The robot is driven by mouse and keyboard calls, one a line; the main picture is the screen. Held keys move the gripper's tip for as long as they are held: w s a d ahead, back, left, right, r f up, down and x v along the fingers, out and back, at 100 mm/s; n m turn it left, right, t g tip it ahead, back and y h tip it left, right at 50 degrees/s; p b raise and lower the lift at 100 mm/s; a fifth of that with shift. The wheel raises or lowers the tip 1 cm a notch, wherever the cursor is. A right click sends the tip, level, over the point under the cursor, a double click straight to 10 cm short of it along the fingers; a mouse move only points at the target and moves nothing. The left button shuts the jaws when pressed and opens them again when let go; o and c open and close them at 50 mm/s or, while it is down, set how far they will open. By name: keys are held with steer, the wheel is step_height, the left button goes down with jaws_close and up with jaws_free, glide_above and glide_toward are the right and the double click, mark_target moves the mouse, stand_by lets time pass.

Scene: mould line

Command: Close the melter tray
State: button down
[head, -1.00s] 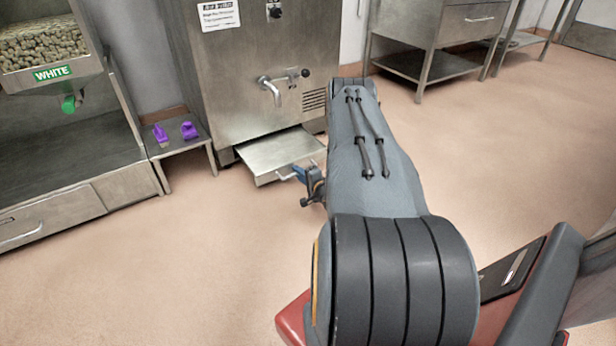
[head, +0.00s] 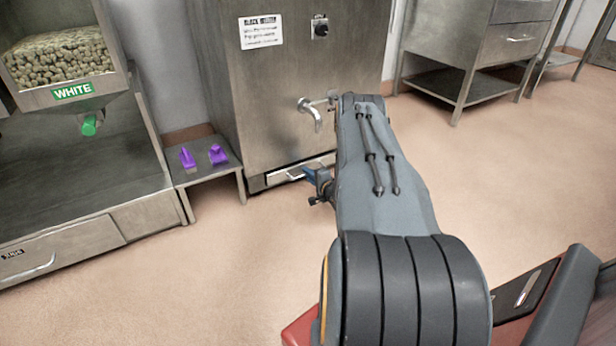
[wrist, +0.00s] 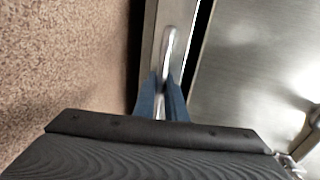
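The melter tray (head: 272,181) is low in the front of the steel melter (head: 280,100). In the head view only its front strip shows, about in line with the melter's face. In the wrist view the tray front (wrist: 151,45) runs beside the melter body (wrist: 250,70), with a dark narrow gap between them. The tray handle (wrist: 169,42) is a bright bar. My gripper (head: 308,173) is at the handle, its blue fingers (wrist: 162,82) close on both sides of the bar. My arm hides the right part of the tray in the head view.
A small steel table (head: 204,172) with two purple items stands left of the melter. A tap (head: 311,112) sticks out above the tray. A WHITE-labelled hopper (head: 75,92) is at the left. A steel table with drawers (head: 500,50) stands at the back right. The floor in front is clear.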

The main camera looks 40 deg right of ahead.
steer(key=shift+w+r, duration=0.1)
steer(key=shift+w, duration=0.1)
steer(key=c, duration=2.1)
jaws_free()
steer(key=p+v, duration=0.4)
steer(key=v, duration=0.4)
